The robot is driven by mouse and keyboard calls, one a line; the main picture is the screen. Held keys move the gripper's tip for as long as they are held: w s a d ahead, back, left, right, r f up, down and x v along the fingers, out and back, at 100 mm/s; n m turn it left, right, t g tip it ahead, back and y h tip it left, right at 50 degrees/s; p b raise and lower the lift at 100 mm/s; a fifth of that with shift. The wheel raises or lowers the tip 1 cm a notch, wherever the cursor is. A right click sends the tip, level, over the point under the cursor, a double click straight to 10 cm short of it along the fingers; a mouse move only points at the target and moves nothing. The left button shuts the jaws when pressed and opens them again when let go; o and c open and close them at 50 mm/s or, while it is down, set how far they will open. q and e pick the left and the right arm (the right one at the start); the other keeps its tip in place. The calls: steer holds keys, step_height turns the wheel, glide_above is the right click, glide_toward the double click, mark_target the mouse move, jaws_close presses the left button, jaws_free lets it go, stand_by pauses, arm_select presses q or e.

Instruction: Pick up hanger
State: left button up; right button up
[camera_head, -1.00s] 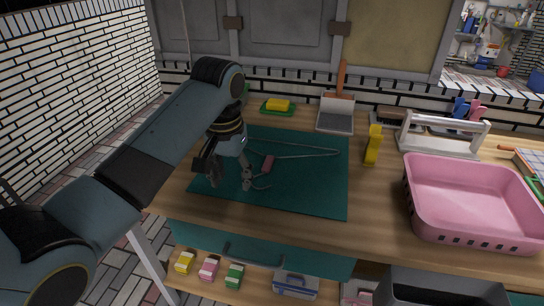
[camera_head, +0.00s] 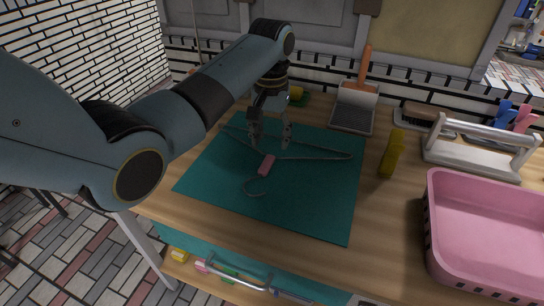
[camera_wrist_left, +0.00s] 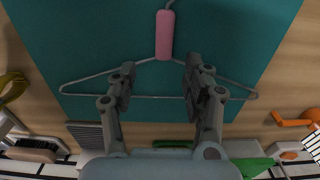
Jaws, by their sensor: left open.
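The wire hanger (camera_head: 315,158) lies flat on a teal mat (camera_head: 310,205), with a pink sleeve (camera_head: 267,166) at its neck and its hook toward the front. My left gripper (camera_head: 270,143) is open and points down over the hanger, just behind the pink sleeve. In the left wrist view, the open fingers (camera_wrist_left: 160,66) straddle the hanger's neck area below the pink sleeve (camera_wrist_left: 165,36). The hanger's long bar (camera_wrist_left: 155,96) passes between and behind the fingers. Nothing is held; the exact height above the mat is hard to tell. My right gripper is not seen.
A pink basket (camera_head: 480,225) stands at the right. A yellow object (camera_head: 391,155) stands upright beside the mat. A dustpan (camera_head: 353,108), a brush (camera_head: 420,117) and a white rack (camera_head: 475,158) are along the back. The front of the mat is clear.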

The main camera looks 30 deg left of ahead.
mark_target(268, 161)
arm_select(q)
steer(key=shift+f, duration=0.8)
steer(key=f, duration=0.2)
steer(key=s+f, duration=0.1)
steer(key=shift+a+f, duration=0.15)
steer(key=shift+f, duration=0.2)
steer(key=shift+w+f, duration=0.1)
steer(key=shift+f, duration=0.35)
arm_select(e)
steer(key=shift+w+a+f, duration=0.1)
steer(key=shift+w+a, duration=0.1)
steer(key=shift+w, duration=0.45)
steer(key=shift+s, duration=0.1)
arm_select(q)
steer(key=c, duration=0.5)
jaws_close()
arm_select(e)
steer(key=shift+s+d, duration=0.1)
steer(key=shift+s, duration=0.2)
